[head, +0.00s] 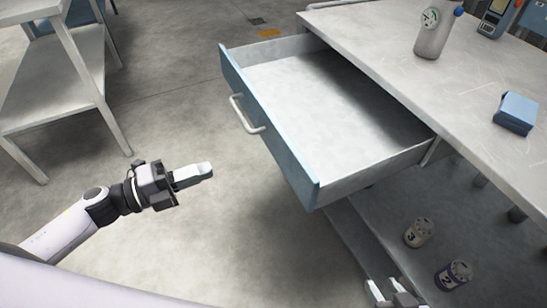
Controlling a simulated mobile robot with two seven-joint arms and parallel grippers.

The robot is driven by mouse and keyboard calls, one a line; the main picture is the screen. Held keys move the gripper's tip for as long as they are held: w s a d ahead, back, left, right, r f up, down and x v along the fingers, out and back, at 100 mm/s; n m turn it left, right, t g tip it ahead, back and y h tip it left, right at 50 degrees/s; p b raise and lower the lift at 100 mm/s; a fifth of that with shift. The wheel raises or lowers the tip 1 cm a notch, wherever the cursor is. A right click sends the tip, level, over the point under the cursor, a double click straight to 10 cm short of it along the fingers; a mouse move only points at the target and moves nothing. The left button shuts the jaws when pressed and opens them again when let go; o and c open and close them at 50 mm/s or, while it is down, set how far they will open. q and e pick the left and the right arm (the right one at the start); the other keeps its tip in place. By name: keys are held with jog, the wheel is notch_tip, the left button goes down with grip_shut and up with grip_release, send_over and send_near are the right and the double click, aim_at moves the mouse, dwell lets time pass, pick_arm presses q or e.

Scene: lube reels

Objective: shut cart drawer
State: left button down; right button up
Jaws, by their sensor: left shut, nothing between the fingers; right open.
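The cart drawer (325,85) is pulled well out from under the cart's worktop (400,40). It has a blue front (270,130) with a pale bar handle (246,114), and its inside is empty. My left gripper (208,170) is shut and empty, over the floor to the left of the drawer front, apart from it. My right gripper (392,297) is at the bottom edge, in front of the lower shelf and apart from the drawer. Its fingers are partly cut off by the frame edge, and it is open.
On the worktop stand a grey canister (436,30), a blue box (515,113) and a blue-grey device (497,18). Two small jars, one beige (418,232) and one purple (453,274), sit below. A grey shelf unit (50,75) stands at left. The floor between is clear.

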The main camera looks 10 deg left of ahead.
aim_at(275, 146)
pick_arm(q)
jog(key=p+x, duration=0.1)
jog(key=x, duration=1.3)
pick_arm(e)
jog(key=shift+w+d+r, duration=0.1)
jog(key=shift+r, duration=0.4)
pick_arm(q)
jog(key=shift+r, duration=0.1)
pick_arm(e)
jog(key=shift+d, duration=0.1)
